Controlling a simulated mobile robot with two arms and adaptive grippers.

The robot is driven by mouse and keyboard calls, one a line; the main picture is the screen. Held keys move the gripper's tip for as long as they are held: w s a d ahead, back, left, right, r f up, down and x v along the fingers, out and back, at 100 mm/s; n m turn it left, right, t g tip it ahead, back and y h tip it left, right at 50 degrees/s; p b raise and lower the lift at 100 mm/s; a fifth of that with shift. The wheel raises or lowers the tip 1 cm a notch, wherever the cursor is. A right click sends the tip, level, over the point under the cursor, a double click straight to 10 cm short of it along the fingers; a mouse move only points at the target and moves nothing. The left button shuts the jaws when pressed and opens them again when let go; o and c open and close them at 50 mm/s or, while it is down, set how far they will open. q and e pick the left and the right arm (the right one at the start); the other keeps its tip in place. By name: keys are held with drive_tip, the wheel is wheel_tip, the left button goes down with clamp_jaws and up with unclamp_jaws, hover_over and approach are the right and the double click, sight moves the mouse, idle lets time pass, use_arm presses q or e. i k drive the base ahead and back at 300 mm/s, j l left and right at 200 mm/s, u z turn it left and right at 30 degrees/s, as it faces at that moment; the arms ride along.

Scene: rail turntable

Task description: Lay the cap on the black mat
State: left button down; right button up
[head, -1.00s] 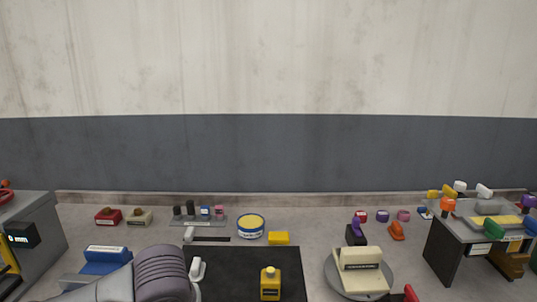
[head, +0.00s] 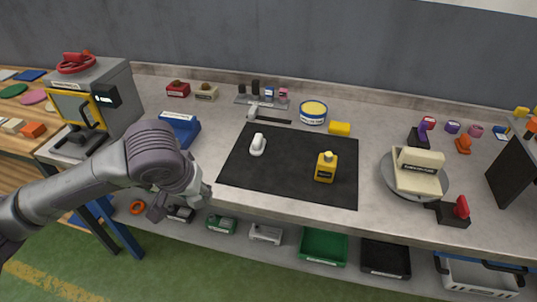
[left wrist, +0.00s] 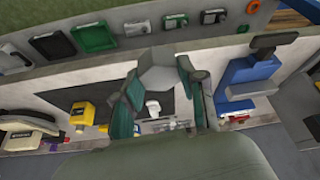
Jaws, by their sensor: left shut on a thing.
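The black mat (head: 285,165) lies flat on the workbench. A white rounded piece (head: 257,145) and a yellow bottle (head: 326,167) stand on it. My left gripper (head: 180,203) is off the bench's front edge, left of the mat and apart from it. In the left wrist view its teal fingers (left wrist: 160,88) are shut on a pale grey piece (left wrist: 160,72), which I take to be the cap. The fingers largely hide this piece in the head view. My right gripper is out of view.
A grey turntable (head: 388,180) with a cream block stands right of the mat. A blue holder (head: 180,130) and a grey press (head: 100,85) stand to the left. Below the bench edge is a shelf with a green bin (head: 323,247) and several others. The mat's front left is bare.

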sight(282, 173)
drive_tip(key=i+l+u, duration=0.1)
drive_tip(key=l+u, duration=0.75)
drive_tip(key=l, duration=0.25)
drive_tip(key=l+u, duration=0.1)
drive_tip(key=l, duration=1.15)
